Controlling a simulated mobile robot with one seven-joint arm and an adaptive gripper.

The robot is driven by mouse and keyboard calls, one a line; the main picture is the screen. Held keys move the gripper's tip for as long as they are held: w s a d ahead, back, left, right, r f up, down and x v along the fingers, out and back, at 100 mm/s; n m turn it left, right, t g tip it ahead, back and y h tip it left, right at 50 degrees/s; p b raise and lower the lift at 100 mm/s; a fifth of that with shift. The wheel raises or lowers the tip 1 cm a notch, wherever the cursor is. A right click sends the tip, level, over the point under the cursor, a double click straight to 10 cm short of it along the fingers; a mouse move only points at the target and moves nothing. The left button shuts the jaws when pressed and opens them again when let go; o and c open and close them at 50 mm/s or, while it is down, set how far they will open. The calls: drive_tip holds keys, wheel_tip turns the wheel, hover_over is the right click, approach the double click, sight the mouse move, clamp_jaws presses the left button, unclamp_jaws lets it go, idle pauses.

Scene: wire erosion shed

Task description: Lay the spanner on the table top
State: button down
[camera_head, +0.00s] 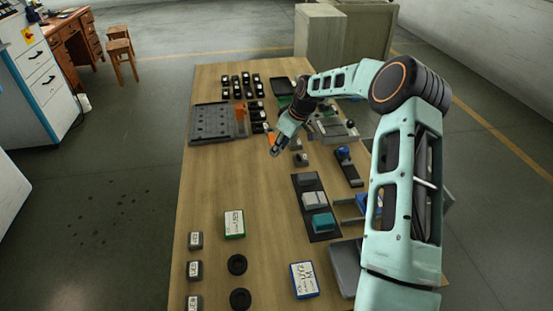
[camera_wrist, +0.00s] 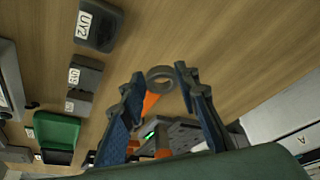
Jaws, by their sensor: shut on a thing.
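The spanner (camera_wrist: 161,74) shows in the wrist view as a grey ring end with an orange shank behind it. It sits between the two fingers of my gripper (camera_wrist: 157,88), which is shut on it. In the head view my gripper (camera_head: 276,150) is over the middle of the wooden table top (camera_head: 215,185), and a bit of orange shows beside it. The spanner's far end is hidden in the wrist view. Bare wood of the table top (camera_wrist: 225,35) lies beyond the ring end. I cannot tell how high the spanner is held.
A grey tray (camera_head: 212,122) and several black blocks are at the table's far end. A dark mat with blocks (camera_head: 310,180) is right of centre. Green-labelled box (camera_head: 234,223), blue-labelled box (camera_head: 304,280) and black rings (camera_head: 237,265) stand nearer. The table's left middle is clear.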

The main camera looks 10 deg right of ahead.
sight(273, 164)
drive_tip(key=shift+s+a+f, duration=0.15)
drive_tip(key=shift+a+f, duration=0.2)
drive_tip(key=f, duration=0.3)
drive_tip(key=shift+s+a+f, duration=0.1)
drive_tip(key=shift+s+a, duration=0.05)
drive_tip(key=shift+a, duration=0.1)
drive_tip(key=shift+f, duration=0.3)
drive_tip(key=shift+f, duration=0.2)
drive_tip(key=c, duration=1.5)
unclamp_jaws()
drive_tip(key=shift+r, duration=0.1)
